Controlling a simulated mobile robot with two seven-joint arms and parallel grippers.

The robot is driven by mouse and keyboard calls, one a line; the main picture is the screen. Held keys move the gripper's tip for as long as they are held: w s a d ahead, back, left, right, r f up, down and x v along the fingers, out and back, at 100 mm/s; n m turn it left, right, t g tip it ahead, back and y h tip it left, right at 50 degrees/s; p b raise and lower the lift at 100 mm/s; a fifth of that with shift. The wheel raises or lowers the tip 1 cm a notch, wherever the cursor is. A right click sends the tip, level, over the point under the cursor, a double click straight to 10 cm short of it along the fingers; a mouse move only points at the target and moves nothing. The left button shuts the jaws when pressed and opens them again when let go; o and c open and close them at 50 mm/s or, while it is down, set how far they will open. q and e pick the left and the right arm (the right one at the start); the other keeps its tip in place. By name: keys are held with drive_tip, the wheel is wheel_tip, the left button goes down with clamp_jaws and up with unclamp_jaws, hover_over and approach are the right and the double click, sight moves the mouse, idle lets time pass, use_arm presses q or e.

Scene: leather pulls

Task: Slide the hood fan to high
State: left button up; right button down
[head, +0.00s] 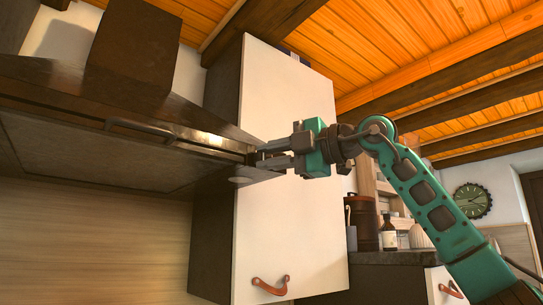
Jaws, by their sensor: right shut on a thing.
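The dark hood (60,130) fills the upper left of the head view, with a dark chimney (133,45) above it. A long slot or rail (165,132) runs along its front edge. My right gripper (258,160) is at the right end of this front edge, shut on a small part there that I take to be the fan slider. The fingers mostly hide that part, so its exact position along the rail is hard to tell. My left gripper is not in view.
A tall white cabinet (290,215) with a leather pull (270,286) stands right behind my gripper. A counter (385,258) with a bottle (389,235) and a brown canister (361,215) is farther right. Wooden beams cross the ceiling. Space below the hood is clear.

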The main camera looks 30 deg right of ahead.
drive_tip(key=d+p, duration=0.2)
drive_tip(key=d, duration=0.4)
drive_tip(key=shift+w+d+p, duration=0.15)
drive_tip(key=shift+w+p, duration=0.05)
drive_tip(key=shift+p, duration=0.2)
drive_tip(key=c, duration=1)
unclamp_jaws()
drive_tip(key=shift+d, duration=0.15)
drive_tip(key=shift+o, duration=0.2)
drive_tip(key=v, duration=1.2)
drive_tip(key=shift+s+b, duration=0.4)
drive_tip(key=shift+d, duration=0.1)
